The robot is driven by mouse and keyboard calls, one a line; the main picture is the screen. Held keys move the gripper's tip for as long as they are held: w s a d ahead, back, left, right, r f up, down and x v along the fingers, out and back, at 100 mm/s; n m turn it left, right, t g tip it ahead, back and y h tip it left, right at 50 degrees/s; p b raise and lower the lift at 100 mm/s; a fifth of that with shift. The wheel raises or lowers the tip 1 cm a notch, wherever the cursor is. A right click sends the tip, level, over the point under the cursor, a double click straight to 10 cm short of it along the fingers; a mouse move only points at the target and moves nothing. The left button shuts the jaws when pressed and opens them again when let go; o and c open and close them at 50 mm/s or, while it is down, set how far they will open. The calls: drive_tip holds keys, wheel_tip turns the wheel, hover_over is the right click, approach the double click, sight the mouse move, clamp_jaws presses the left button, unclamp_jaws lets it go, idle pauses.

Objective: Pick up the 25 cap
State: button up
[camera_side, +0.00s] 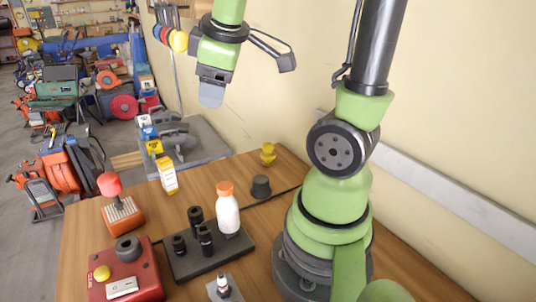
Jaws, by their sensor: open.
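My gripper (211,90) is open and empty, pointing down high above the back of the table, well clear of everything on it. No label reading 25 is legible, so I cannot tell which piece is the 25 cap. Several black cylindrical pieces of differing height stand on a dark plate (222,260) near the table's middle: a small one (179,245), a taller one behind (196,217) and one at the right (206,240). A dark tapered piece (261,187) stands alone on the wood, and a black ring-like piece (127,248) sits on a red box (140,279).
A white bottle with an orange top (228,212) stands at the dark plate's back right. A red-knobbed block (122,208), a yellow-white carton (167,176), a yellow knob piece (268,153) and a small grey fixture (224,289) are also on the table (80,230).

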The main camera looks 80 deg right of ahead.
drive_tip(key=d+f+n+g+h, duration=0.25)
drive_tip(key=d+f+n, duration=0.45)
drive_tip(key=d, duration=0.5)
drive_tip(key=n+g+y, duration=0.1)
drive_tip(key=n+g, duration=0.2)
drive_tip(key=n, duration=0.2)
approach(268, 144)
drive_tip(key=shift+n, duration=0.3)
drive_tip(key=x, duration=0.4)
drive_tip(key=shift+d+f, duration=0.1)
drive_tip(key=shift+d, duration=0.25)
drive_tip(key=x, duration=0.4)
drive_tip(key=shift+s+a+f, duration=0.1)
drive_tip(key=shift+a+f, duration=0.2)
drive_tip(key=shift+f, duration=0.05)
drive_tip(key=shift+d+f, duration=0.25)
drive_tip(key=shift+f, duration=0.35)
drive_tip(key=c, duration=1.1)
drive_tip(key=shift+c, duration=0.2)
drive_tip(key=shift+r, duration=0.1)
